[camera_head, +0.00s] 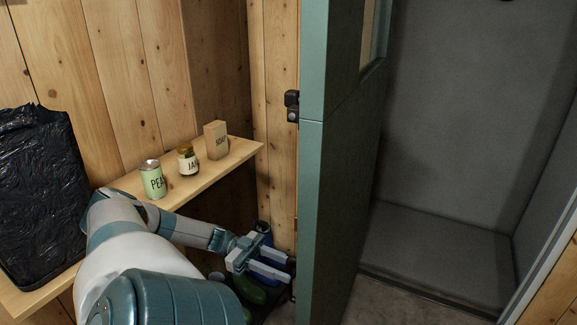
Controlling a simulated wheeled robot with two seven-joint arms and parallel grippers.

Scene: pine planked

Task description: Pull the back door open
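The back door (340,150) is a green panelled door with a window pane near its top. It stands swung open, seen nearly along its edge, and a grey space shows to its right. A dark latch fitting (292,106) sits at the door's left edge. My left gripper (283,268) is low on the left side of the door, its fingers apart and pointing at the door. The fingertips are close to the door; I cannot tell whether they touch it. No handle shows clearly. My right gripper is out of view.
A wooden shelf (226,167) on the left holds a peas can (152,181), a jar (188,162) and a soap box (216,141). A black bag (40,190) stands at far left. Dark and green items lie below my gripper. The grey floor (440,250) beyond the doorway is clear.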

